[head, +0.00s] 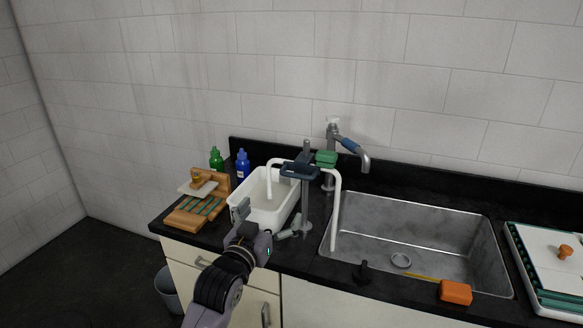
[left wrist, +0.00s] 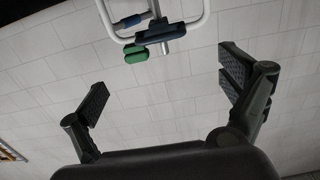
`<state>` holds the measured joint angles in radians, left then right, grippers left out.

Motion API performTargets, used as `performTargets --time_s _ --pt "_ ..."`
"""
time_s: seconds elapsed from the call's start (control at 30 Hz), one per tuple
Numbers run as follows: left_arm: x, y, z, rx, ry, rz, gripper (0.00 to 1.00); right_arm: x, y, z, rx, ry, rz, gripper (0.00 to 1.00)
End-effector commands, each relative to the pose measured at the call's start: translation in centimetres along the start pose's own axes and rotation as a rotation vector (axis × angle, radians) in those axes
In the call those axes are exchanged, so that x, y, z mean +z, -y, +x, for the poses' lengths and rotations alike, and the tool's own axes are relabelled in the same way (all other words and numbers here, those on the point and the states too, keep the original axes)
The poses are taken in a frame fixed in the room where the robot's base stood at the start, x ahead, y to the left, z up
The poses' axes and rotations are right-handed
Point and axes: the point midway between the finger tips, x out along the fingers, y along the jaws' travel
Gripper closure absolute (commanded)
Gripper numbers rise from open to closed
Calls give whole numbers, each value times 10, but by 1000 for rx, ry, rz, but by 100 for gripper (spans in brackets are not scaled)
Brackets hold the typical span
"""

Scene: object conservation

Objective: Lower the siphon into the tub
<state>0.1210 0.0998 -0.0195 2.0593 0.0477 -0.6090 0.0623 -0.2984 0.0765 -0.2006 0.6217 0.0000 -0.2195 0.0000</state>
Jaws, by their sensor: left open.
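The siphon is a white bent tube (head: 337,200) on a grey stand (head: 307,208) with a dark blue clamp and a green knob (head: 326,158). Its left leg hangs over the white tub (head: 238,198); its right leg reaches into the sink. I cannot tell how deep the left end sits. My left gripper (head: 264,222) is open and empty at the tub's front edge, left of the stand. In the left wrist view the tube (left wrist: 205,22), clamp and green knob (left wrist: 136,54) show at the top, beyond the spread fingers (left wrist: 165,95).
The metal sink (head: 440,235) lies right, with a tap (head: 350,145) behind and an orange sponge (head: 455,292) in front. A wooden rack (head: 185,220), green bottle (head: 216,160) and blue bottle (head: 242,164) stand left. A white-topped case (head: 550,250) is far right.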

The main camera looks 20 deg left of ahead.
Motion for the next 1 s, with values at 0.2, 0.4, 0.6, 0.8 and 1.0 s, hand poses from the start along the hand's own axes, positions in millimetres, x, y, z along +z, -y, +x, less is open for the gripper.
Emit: performTargets --time_s 0.2,0.4,0.6,0.8,1.0 --pt "-5 0 21 0 -5 -1 5 4 -2 -6 2 7 -1 60" --pt "-5 0 57 -1 -3 -1 5 7 -5 -15 6 13 -2 60" --pt "-4 0 91 0 -3 -1 5 5 -6 -22 6 11 -2 60" --pt "-4 0 122 0 -3 0 5 3 -6 -28 6 8 -2 60" --pt "-3 0 150 0 -2 1 5 1 -5 -33 5 6 -1 60"
